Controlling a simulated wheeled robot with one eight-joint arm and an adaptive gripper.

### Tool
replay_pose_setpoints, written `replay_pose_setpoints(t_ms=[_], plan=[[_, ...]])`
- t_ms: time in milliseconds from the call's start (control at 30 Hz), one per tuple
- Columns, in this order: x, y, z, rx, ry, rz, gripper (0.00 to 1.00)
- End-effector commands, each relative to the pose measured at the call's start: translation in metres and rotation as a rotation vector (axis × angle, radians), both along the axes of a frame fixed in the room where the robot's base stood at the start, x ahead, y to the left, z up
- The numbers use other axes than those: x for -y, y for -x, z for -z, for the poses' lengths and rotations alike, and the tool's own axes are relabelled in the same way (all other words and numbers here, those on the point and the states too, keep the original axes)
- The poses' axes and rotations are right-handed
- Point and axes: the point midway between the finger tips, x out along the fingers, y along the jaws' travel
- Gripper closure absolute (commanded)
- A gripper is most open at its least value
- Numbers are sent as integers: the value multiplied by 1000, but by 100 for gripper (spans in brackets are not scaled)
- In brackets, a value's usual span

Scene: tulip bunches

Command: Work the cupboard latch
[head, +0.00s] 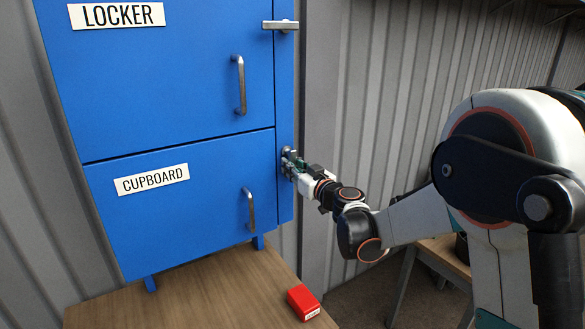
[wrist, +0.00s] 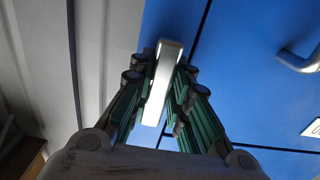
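The blue cupboard door (head: 190,220) is the lower door of the cabinet and is shut in the head view. Its latch (head: 287,151) is a silver bar at the door's right edge, mostly hidden by my gripper (head: 293,168). In the wrist view the latch bar (wrist: 164,77) lies lengthwise between the green fingers of my gripper (wrist: 163,85). The fingers are in close against both sides of the bar, and it looks gripped. The bar's exact turn is hard to tell in the head view.
The locker door (head: 170,75) above is shut, with its own latch (head: 281,25) level. Vertical handles are on the locker (head: 241,85) and cupboard (head: 250,209). A red box (head: 303,302) lies on the wooden top (head: 190,300) in front. A ribbed grey wall stands behind.

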Motion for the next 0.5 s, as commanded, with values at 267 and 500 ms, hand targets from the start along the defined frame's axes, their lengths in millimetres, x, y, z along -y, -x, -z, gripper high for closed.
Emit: replay_pose_setpoints(t_ms=[267, 500], plan=[[0, 0, 0, -2, -3, 0, 100], [-2, 2, 1, -37, -56, -1, 100]])
